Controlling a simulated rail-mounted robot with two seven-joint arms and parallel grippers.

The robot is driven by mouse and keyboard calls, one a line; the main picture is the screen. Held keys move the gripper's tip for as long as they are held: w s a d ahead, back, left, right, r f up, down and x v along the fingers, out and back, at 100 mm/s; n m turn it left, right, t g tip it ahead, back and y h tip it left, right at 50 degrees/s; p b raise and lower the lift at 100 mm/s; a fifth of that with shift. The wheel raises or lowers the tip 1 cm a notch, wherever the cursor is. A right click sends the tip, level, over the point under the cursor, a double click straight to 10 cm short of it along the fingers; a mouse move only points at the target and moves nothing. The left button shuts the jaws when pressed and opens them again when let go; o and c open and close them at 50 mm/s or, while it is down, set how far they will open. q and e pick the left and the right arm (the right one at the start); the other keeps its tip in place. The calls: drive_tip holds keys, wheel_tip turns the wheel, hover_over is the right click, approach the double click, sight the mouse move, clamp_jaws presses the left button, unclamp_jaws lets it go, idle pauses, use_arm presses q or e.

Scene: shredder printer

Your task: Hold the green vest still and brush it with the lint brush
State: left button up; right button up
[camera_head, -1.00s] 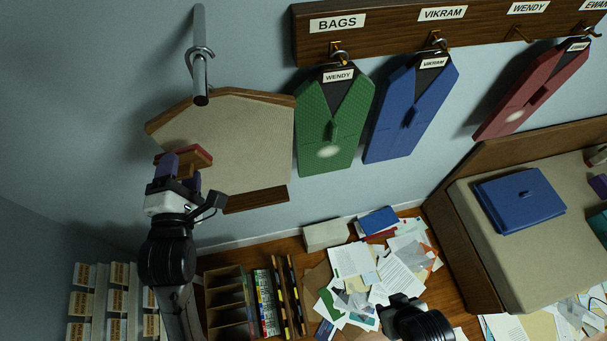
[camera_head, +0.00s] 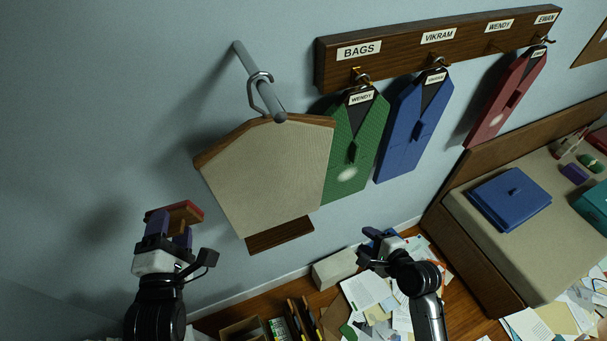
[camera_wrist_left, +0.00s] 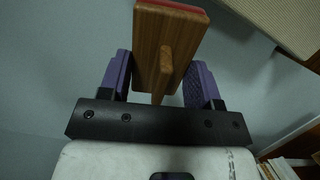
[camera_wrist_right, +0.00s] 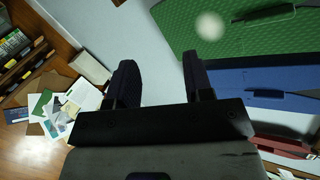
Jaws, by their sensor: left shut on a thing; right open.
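The green vest (camera_head: 356,150) hangs from the hook under the BAGS label, with a WENDY tag at its neck and a pale fuzzy spot (camera_head: 346,175) low on its front. The vest also shows at the top of the right wrist view (camera_wrist_right: 240,30). The lint brush (camera_head: 182,212), wooden with a red pad edge, is in my left gripper (camera_head: 168,228), shut on its handle left of the vest, apart from it. The brush fills the top middle of the left wrist view (camera_wrist_left: 172,45). My right gripper (camera_head: 378,250) is open and empty, below the vest.
A beige board (camera_head: 265,170) hangs from a wall rod (camera_head: 258,78) between the brush and the green vest, overlapping the vest's left edge. Blue (camera_head: 412,130) and red (camera_head: 507,100) vests hang to the right. A bench (camera_head: 475,235) stands right; papers litter the floor.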

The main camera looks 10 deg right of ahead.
sight(357, 154)
drive_tip(key=w+d+r+m+t+b, duration=0.1)
drive_tip(key=w+d+r+m+t, duration=0.25)
drive_tip(key=w+m, duration=0.3)
drive_tip(key=w+d+r+m+t, duration=0.2)
drive_tip(key=w+r+m+t, duration=0.15)
drive_tip(key=w+m, duration=0.35)
drive_tip(key=shift+m+g+h, duration=0.4)
drive_tip(key=shift+m+g, duration=0.1)
drive_tip(key=shift+m, duration=0.25)
drive_tip(key=x, duration=0.3)
drive_tip(key=b+x, duration=0.1)
drive_tip(key=x, duration=0.7)
drive_tip(key=shift+w+a+r+b, duration=0.15)
drive_tip(key=shift+w+r+b, duration=0.05)
drive_tip(key=shift+r+b, duration=0.1)
drive_tip(key=shift+c, duration=0.5)
clamp_jaws()
